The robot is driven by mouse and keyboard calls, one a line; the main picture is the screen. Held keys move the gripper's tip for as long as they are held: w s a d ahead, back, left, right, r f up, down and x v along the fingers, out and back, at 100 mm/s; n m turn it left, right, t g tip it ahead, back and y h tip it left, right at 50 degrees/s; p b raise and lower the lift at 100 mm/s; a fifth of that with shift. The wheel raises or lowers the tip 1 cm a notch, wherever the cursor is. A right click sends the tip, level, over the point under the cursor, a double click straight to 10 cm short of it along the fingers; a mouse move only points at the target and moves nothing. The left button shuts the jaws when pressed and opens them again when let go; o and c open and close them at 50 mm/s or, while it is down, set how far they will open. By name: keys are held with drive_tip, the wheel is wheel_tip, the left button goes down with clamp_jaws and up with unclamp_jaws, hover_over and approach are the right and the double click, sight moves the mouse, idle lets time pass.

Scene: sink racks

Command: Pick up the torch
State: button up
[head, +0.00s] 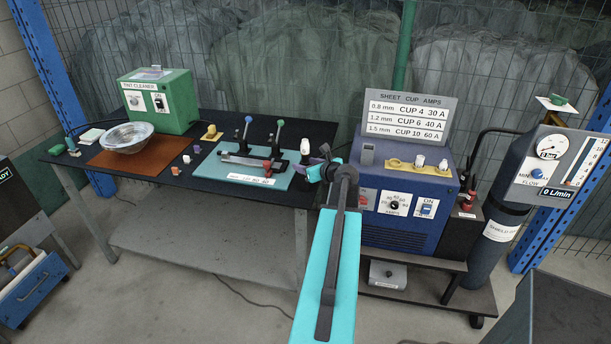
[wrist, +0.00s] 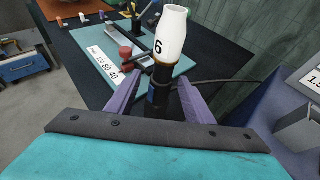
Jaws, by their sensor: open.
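The torch (wrist: 160,100) stands upright in the wrist view, with a black body and a white cup (wrist: 171,35) marked 6 on top. In the head view its white cup (head: 305,147) shows at the right end of the dark bench, beside my gripper (head: 325,155). In the wrist view my gripper (wrist: 160,85) is open, with one purple finger on each side of the torch's black body. I cannot tell whether either finger touches it. The torch's lower end is hidden behind the gripper's dark front edge. In the head view my teal arm hides part of this area.
A teal mat (head: 212,173) with a fixture and levers lies left of the torch. A blue power unit (head: 400,232) stands close on the right. A glass bowl (head: 127,137) and green tint cleaner (head: 160,99) are farther left. A dark cable (wrist: 215,82) runs right behind the torch.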

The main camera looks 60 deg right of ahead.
drive_tip(key=shift+p+x, duration=0.5)
drive_tip(key=shift+x, duration=0.3)
drive_tip(key=shift+p+x, duration=0.65)
drive_tip(key=shift+x, duration=1.15)
drive_tip(key=shift+s, duration=0.1)
clamp_jaws()
